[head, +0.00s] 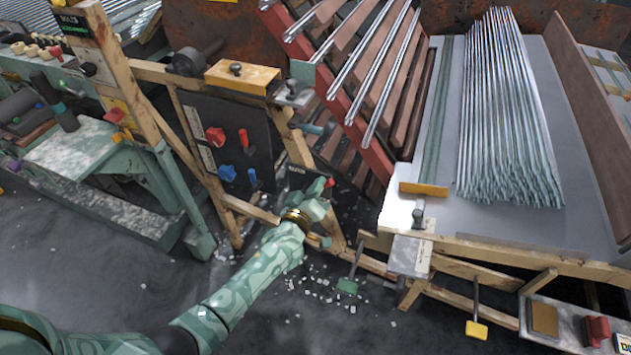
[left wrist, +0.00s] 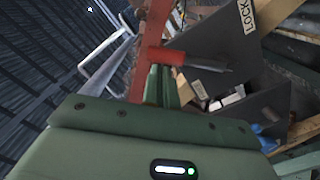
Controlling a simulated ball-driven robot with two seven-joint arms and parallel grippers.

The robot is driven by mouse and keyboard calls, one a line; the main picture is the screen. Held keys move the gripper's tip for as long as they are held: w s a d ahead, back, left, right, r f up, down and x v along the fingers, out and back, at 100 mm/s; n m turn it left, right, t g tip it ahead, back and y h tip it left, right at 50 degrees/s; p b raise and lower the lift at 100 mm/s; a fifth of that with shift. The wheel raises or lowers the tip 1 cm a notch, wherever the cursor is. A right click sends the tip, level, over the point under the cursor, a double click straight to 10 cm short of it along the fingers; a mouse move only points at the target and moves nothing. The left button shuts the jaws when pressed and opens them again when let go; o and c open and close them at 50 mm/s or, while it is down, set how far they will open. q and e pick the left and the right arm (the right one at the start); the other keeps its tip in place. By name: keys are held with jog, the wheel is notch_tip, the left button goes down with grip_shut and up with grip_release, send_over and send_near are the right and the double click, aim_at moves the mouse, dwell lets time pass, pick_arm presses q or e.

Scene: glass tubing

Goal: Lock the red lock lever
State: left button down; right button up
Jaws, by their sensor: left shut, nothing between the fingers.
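The red lock lever shows in the left wrist view (left wrist: 167,56) as a red grip on a grey shaft, lying nearly level across the picture. A dark plate with a "LOCK" label (left wrist: 246,15) is behind it. In the head view, its red end (head: 329,182) shows just beyond my left gripper (head: 318,198), at the dark plate's right edge. My left gripper is shut and empty. Its green fingers (left wrist: 162,76) reach up to the red grip in the left wrist view; I cannot tell whether they touch it. My right gripper is not in view.
Another dark panel (head: 228,118) carries red and blue knobs and handles. A sloped rack with glass tubes (head: 372,75) is behind, and a table with a tube bundle (head: 505,110) stands right. A wooden frame (head: 262,212) is close beside my arm. White bits lie on the floor.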

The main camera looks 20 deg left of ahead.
aim_at(332, 181)
pick_arm(q)
jog(key=shift+d+f+m+b, duration=0.3)
jog(key=shift+d+f+m, duration=0.7)
jog(key=shift+m, duration=0.4)
jog(key=shift+d+f+m+b, duration=0.25)
jog(key=shift+d+f+m, duration=0.55)
jog(key=shift+f+m, duration=0.5)
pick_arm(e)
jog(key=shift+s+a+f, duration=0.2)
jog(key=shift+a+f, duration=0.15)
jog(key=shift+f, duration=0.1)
pick_arm(q)
jog(key=shift+s+r, duration=0.1)
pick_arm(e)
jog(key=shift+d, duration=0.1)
